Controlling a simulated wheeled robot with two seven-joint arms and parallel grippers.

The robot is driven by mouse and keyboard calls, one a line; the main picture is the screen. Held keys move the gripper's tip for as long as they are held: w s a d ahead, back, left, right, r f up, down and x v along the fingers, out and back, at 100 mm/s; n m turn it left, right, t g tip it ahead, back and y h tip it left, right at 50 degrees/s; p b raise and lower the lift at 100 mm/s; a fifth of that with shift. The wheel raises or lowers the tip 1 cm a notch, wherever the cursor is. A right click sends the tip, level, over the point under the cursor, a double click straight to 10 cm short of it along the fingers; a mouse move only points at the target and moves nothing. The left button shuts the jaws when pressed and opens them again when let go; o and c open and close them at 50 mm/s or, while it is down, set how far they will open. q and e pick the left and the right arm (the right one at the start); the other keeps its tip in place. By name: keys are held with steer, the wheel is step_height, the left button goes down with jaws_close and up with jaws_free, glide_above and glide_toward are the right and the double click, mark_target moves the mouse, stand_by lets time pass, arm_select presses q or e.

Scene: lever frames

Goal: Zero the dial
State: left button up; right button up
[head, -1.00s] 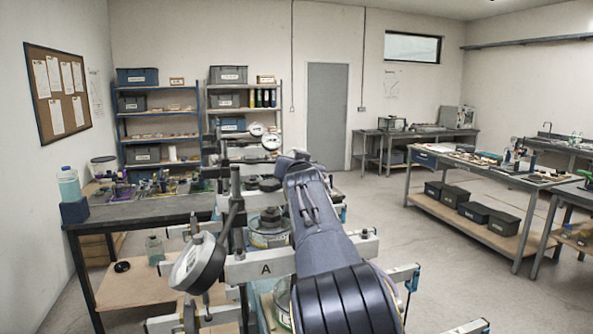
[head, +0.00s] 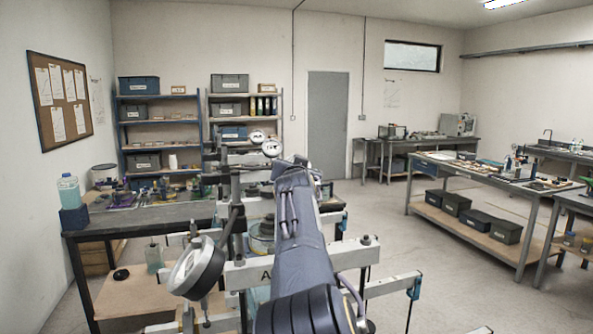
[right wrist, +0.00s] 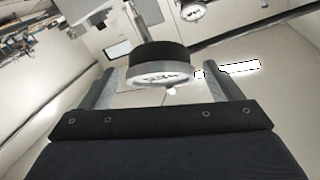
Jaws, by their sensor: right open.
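A lever frame with a pale beam marked A (head: 240,275) stands in front of me; my right arm partly covers the letter. A white-faced dial gauge (head: 197,265) hangs tilted at its left end; its reading is too small to tell. Two more dials (head: 271,147) show on frames farther back. My right gripper (right wrist: 160,70) is open, and a round dial with a black rim and pale marked face (right wrist: 163,76) shows between its fingers, with gaps on both sides. I cannot tell which frame that dial belongs to. My left gripper is out of view.
A dark workbench (head: 140,222) with small items and a blue-lidded bottle (head: 68,190) is at the left. Another bench (head: 480,176) stands at the right. Open floor (head: 375,215) lies between the frames and that bench. Posts and beams crowd around my right arm.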

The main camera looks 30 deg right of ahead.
steer(key=shift+s+a+f+b, duration=0.1)
steer(key=shift+s+a+b, duration=0.25)
steer(key=shift+s+b, duration=0.05)
steer(key=b+v, duration=0.3)
steer(key=v, duration=0.3)
steer(key=shift+s+a, duration=0.15)
steer(key=shift+s, duration=0.25)
